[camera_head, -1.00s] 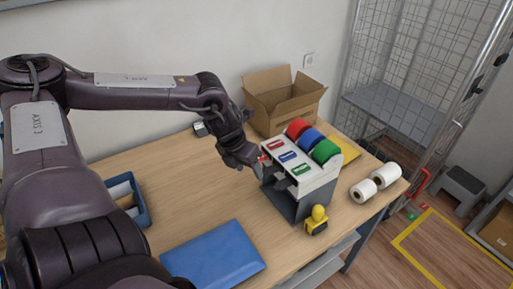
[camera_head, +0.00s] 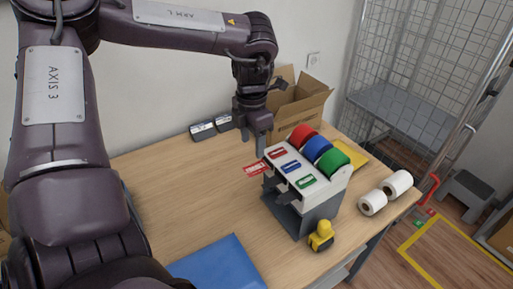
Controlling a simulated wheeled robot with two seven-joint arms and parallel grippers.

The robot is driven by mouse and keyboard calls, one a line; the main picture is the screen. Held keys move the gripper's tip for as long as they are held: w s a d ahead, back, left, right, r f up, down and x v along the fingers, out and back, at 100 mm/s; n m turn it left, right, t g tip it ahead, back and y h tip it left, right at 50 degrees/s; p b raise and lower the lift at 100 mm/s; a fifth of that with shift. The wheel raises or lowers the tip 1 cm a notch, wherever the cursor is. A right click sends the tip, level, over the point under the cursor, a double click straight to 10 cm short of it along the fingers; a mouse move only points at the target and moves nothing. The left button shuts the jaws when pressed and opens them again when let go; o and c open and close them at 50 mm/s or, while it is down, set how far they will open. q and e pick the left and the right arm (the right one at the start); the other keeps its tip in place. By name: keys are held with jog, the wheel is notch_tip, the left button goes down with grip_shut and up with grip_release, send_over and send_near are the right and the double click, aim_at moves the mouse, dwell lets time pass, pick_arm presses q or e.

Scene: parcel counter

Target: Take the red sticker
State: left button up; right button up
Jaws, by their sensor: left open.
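The sticker dispenser (camera_head: 318,207) is a grey and white unit on the wooden table, with a red roll (camera_head: 301,136), a blue roll and a green roll on top. The red sticker (camera_head: 256,169) shows white print and sticks out at the dispenser's left side, at the red lane. My left gripper (camera_head: 260,152) is open and points down just above and behind the red sticker. I cannot tell whether a finger touches the sticker. The far finger is partly hidden. My right gripper is not in view.
An open cardboard box (camera_head: 303,107) stands behind the dispenser. A blue packet (camera_head: 218,265) lies at the front. The table left of the dispenser is mostly clear.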

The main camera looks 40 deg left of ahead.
aim_at(252, 169)
pick_arm(q)
notch_tip(252, 169, down, 7)
jog(key=b, duration=0.4)
jog(key=shift+r, duration=0.1)
jog(key=shift+f+b, duration=0.75)
jog(key=shift+b, duration=0.1)
jog(key=c, duration=0.5)
